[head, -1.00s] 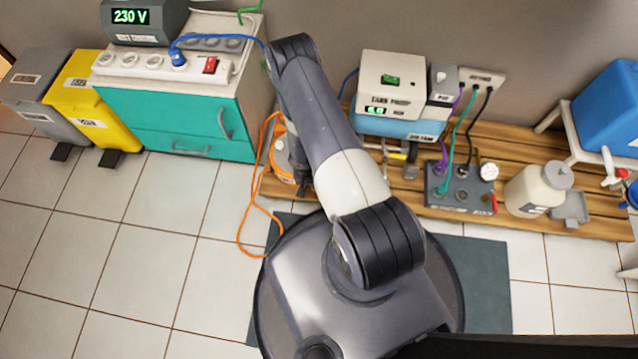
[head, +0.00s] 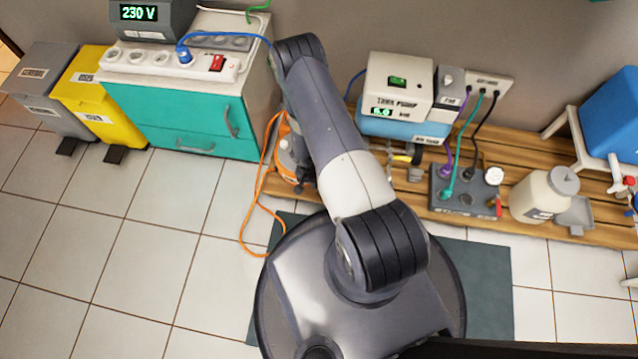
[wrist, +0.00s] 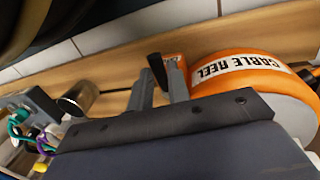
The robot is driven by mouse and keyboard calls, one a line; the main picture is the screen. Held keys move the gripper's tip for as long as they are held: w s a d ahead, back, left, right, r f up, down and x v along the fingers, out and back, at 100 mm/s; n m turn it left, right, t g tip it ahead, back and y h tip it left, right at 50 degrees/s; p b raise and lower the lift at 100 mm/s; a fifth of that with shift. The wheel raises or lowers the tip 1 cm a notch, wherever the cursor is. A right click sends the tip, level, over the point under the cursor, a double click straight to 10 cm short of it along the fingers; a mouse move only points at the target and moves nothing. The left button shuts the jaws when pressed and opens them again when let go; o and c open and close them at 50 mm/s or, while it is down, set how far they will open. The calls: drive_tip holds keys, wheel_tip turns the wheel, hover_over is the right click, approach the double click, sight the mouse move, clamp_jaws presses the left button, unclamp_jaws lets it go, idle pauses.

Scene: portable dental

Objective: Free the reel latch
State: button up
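The orange cable reel (wrist: 235,66) fills the right of the wrist view, with its white label upside down. In the head view the reel (head: 287,160) is partly hidden behind my arm. My gripper (wrist: 160,86) has its two grey fingers a little apart at the reel's left side. A small black piece (wrist: 157,68), perhaps the reel latch, shows between the fingertips. I cannot tell if the fingers press on it. In the head view my gripper (head: 303,184) points down beside the reel, and its fingers are hard to make out.
An orange cable (head: 244,222) loops over the floor tiles. The teal cabinet (head: 175,120) stands left of the reel. The wooden pallet (head: 405,190) carries the pump unit (head: 398,85), a socket box (head: 465,190) and a white bottle (head: 540,195).

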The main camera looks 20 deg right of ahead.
drive_tip(key=o, duration=0.4)
drive_tip(key=r+p, duration=0.1)
drive_tip(key=r, duration=0.2)
drive_tip(key=a+r+p, duration=0.1)
drive_tip(key=r, duration=0.3)
drive_tip(key=w+r+p, duration=0.1)
drive_tip(key=r+p, duration=0.1)
drive_tip(key=r, duration=0.1)
drive_tip(key=shift+w+a+r, duration=0.1)
drive_tip(key=shift+a+r, duration=0.2)
drive_tip(key=shift+a, duration=0.05)
drive_tip(key=shift+f, duration=0.1)
drive_tip(key=f+b, duration=0.1)
drive_tip(key=f, duration=0.2)
drive_tip(key=d+f+b, duration=0.1)
drive_tip(key=f, duration=0.3)
drive_tip(key=s+f+b, duration=0.1)
drive_tip(key=f+b, duration=0.1)
drive_tip(key=f, duration=0.1)
drive_tip(key=shift+s+d+f, duration=0.1)
drive_tip(key=shift+d+f, duration=0.1)
drive_tip(key=shift+d, duration=0.2)
drive_tip(key=shift+r, duration=0.1)
